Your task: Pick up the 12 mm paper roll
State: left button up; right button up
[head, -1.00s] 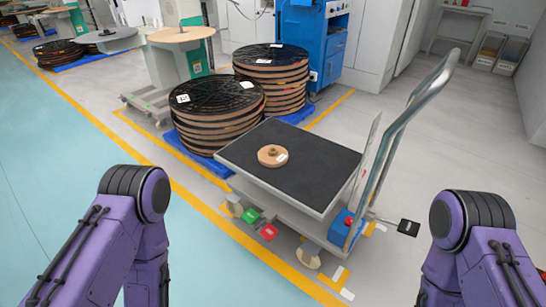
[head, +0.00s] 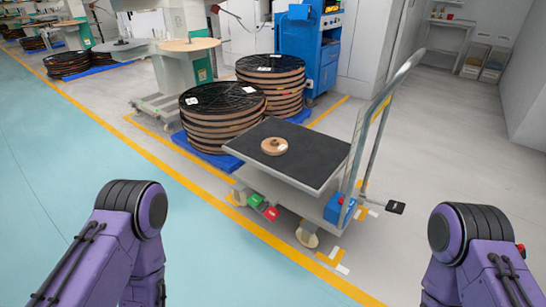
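A small tan paper roll (head: 274,146) with a hub and a white label lies flat on the black top of a cart (head: 310,160). Its size marking is too small to read. Only purple links of my two arms show, at the lower left and lower right. Both grippers are out of the picture. Nothing touches the roll.
The cart has a tall metal handle (head: 385,110) on its right and a blue box (head: 339,208) below. Stacks of large reels (head: 222,118) stand on blue pallets behind it. Yellow lines mark the floor. The blue floor (head: 130,160) at left is clear.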

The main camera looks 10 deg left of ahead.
aim_at(272, 146)
jog(key=z, duration=0.95)
jog(key=i, duration=1.15)
jog(key=u, duration=0.2)
